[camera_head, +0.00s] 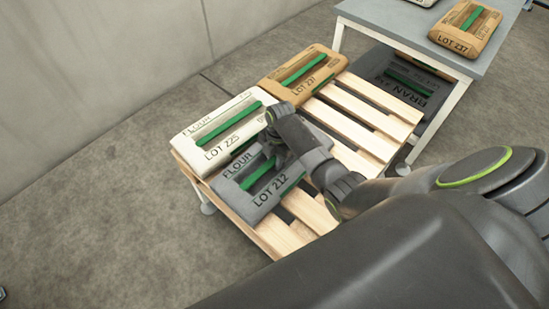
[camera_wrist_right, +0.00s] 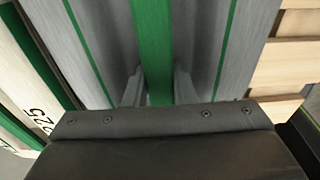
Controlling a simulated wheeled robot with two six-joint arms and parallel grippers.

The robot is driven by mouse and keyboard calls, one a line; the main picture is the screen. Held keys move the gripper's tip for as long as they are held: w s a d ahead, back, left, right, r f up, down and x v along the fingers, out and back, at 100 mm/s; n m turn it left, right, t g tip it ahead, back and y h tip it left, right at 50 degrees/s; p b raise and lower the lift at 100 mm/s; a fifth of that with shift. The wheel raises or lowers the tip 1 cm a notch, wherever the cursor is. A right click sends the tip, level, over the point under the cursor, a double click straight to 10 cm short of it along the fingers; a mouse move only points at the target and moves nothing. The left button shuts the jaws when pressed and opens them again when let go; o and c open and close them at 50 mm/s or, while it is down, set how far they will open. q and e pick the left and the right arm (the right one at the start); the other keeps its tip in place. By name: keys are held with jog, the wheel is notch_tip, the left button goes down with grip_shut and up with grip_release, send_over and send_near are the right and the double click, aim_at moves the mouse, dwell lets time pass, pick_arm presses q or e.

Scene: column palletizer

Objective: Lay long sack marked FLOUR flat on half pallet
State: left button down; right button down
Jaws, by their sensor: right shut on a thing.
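A grey sack (camera_head: 262,188) marked FLOUR, LOT 212, lies flat over the near left part of the slatted wooden half pallet (camera_head: 350,157). My right gripper (camera_head: 274,150) reaches down over it and hides part of its top. In the right wrist view, the gripper's fingers (camera_wrist_right: 157,88) are on both sides of the sack's green strap (camera_wrist_right: 153,40), shut on it. I cannot tell whether the sack's underside touches the slats. A white sack (camera_head: 205,147) marked FLOUR, LOT 225, lies beside it on the pallet. My left gripper is not in view.
A brown sack (camera_head: 285,89), LOT 237, lies at the pallet's far corner. Bare slats extend to the right. A grey table (camera_head: 400,22) behind carries another brown sack (camera_head: 466,32). A dark sack (camera_head: 405,85) marked BRAN sits below the table. A wall (camera_head: 90,60) stands at left.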

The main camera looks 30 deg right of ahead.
aim_at(275, 158)
jog(key=c, duration=1.6)
grip_release()
jog(key=shift+f, duration=0.1)
jog(key=o, duration=0.4)
jog(key=shift+s, duration=0.1)
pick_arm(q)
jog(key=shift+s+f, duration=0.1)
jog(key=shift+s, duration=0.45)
pick_arm(e)
jog(key=shift+r, duration=0.6)
jog(key=r, duration=0.1)
jog(key=r+p, duration=0.1)
jog(key=r, duration=0.3)
jog(key=shift+w+d, duration=0.2)
jog(key=shift+d, duration=0.15)
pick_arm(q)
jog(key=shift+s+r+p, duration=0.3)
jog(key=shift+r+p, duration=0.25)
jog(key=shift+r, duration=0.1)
pick_arm(e)
notch_tip(275, 158, up, 6)
jog(key=shift+d, duration=0.35)
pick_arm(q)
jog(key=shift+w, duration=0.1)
